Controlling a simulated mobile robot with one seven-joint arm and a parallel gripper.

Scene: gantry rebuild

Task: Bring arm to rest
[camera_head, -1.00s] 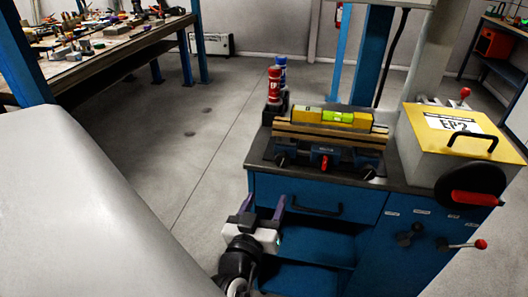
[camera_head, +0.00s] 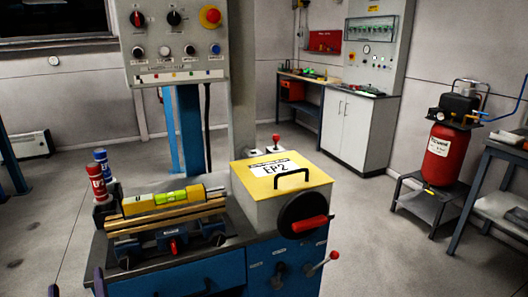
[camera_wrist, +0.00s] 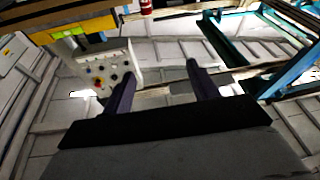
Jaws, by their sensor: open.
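My gripper (camera_wrist: 160,84) is open, with its two dark purple fingers apart and nothing seen between them in the wrist view. In the head view only the fingertips of my gripper (camera_head: 76,284) show at the bottom left edge, in front of the blue machine bench; the rest of the arm is out of frame. No contact between the fingers and the bench can be made out.
The bench carries a vise (camera_head: 168,237) with a yellow level (camera_head: 170,197), red and blue cans and a yellow-topped box (camera_head: 282,172). A control panel (camera_head: 175,42) hangs above. A red compressor (camera_head: 437,155) stands right. Floor is free left and right of the bench.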

